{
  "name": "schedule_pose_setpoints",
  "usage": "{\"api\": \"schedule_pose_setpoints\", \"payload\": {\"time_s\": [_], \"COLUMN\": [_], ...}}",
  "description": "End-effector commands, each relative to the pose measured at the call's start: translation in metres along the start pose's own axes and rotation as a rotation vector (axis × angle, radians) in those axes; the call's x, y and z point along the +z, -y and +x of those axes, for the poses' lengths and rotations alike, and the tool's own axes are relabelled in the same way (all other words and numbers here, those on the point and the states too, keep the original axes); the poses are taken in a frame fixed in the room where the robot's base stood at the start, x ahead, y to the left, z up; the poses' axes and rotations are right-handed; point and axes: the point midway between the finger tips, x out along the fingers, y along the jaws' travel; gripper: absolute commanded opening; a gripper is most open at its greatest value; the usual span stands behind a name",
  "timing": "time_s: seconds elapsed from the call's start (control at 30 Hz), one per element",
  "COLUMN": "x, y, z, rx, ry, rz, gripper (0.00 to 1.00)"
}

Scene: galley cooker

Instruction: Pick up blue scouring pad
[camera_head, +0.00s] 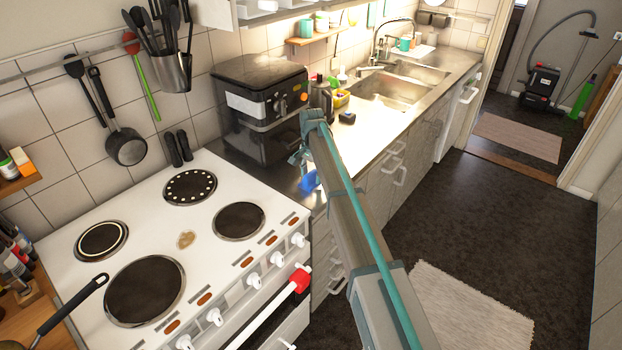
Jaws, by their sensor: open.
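A bright blue patch, seemingly the blue scouring pad (308,182), shows at the front edge of the steel worktop, just right of the cooker. My arm hides part of it, so its full shape cannot be made out. My gripper (299,162) is open, just above and left of the blue patch in the picture. Its fingers are small and partly hidden by my arm. I cannot tell whether they touch the pad.
The white cooker (188,240) with several hotplates stands at left, a pan handle (75,303) at its near left corner. A black air fryer (262,100) stands behind the gripper. A small dark item (347,117) lies further along the worktop.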

Motion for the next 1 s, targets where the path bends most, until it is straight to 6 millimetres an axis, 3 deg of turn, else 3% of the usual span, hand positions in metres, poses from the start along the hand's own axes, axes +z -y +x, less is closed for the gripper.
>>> {"api": "schedule_pose_setpoints", "payload": {"time_s": [0.07, 0.4, 0.77, 1.0], "x": [0.0, 0.0, 0.0, -0.001], "y": [0.0, 0.0, 0.0, 0.001], "z": [0.0, 0.0, -0.002, -0.017], "rx": [0.0, 0.0, 0.0, -0.002], "ry": [0.0, 0.0, 0.0, -0.001], "rz": [0.0, 0.0, 0.0, 0.0], "gripper": [0.57, 0.01, 0.0, 0.0]}}
